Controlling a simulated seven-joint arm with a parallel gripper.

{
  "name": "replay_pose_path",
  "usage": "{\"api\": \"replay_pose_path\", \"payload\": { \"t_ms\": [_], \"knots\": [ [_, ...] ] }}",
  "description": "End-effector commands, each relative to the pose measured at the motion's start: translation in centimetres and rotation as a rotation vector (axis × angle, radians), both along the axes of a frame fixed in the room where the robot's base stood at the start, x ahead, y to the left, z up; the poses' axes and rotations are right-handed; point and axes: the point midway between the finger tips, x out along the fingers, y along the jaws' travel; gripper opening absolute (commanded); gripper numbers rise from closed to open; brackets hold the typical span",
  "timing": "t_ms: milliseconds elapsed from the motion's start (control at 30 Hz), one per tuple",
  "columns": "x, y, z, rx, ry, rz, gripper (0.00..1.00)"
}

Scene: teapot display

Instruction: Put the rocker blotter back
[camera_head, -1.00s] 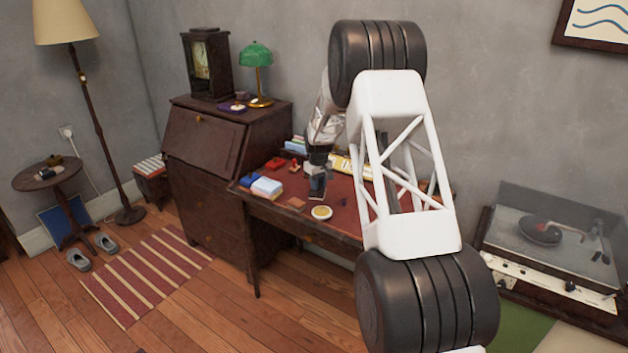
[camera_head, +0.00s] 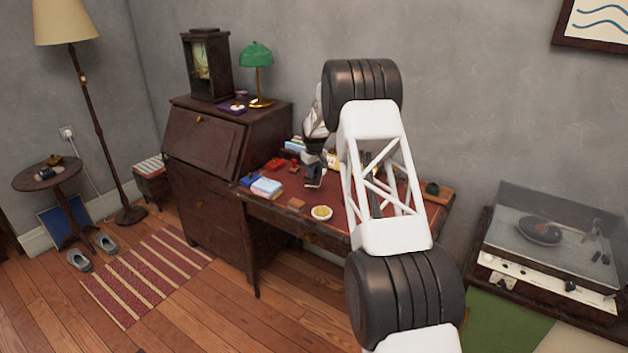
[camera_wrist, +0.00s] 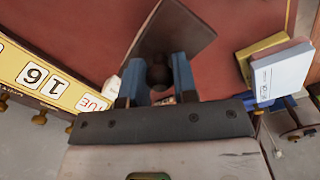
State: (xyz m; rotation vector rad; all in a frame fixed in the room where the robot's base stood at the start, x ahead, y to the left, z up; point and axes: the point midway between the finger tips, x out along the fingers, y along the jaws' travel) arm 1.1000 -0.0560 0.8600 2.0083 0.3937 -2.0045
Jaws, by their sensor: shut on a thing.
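My gripper (camera_wrist: 157,68) is shut on the dark knob of the rocker blotter (camera_wrist: 183,32) in the wrist view. The blotter's dark brown plate extends ahead of the blue fingers, over the red desk top. In the head view my gripper (camera_head: 314,178) is over the left half of the writing desk (camera_head: 335,208). The blotter is too small and dark there to make out clearly. Its underside is hidden, so I cannot tell whether it touches the desk.
A calendar (camera_wrist: 45,80) reading TUE 16 stands left in the wrist view; blue and yellow books (camera_wrist: 283,70) lie right. In the head view, a round dish (camera_head: 321,212) and small brown block (camera_head: 297,203) lie near the front edge. A wooden tray (camera_head: 440,197) is at right.

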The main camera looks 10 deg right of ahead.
Motion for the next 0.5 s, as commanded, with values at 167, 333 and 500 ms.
{"api": "replay_pose_path", "payload": {
  "t_ms": [167,333,500],
  "knots": [
    [0.32,-0.02,0.01,0.000,-0.001,0.000,0.06],
    [0.30,-0.02,0.01,0.000,-0.001,0.000,0.06],
    [0.28,-0.02,-0.38,0.000,0.000,0.000,0.06]
  ]
}}
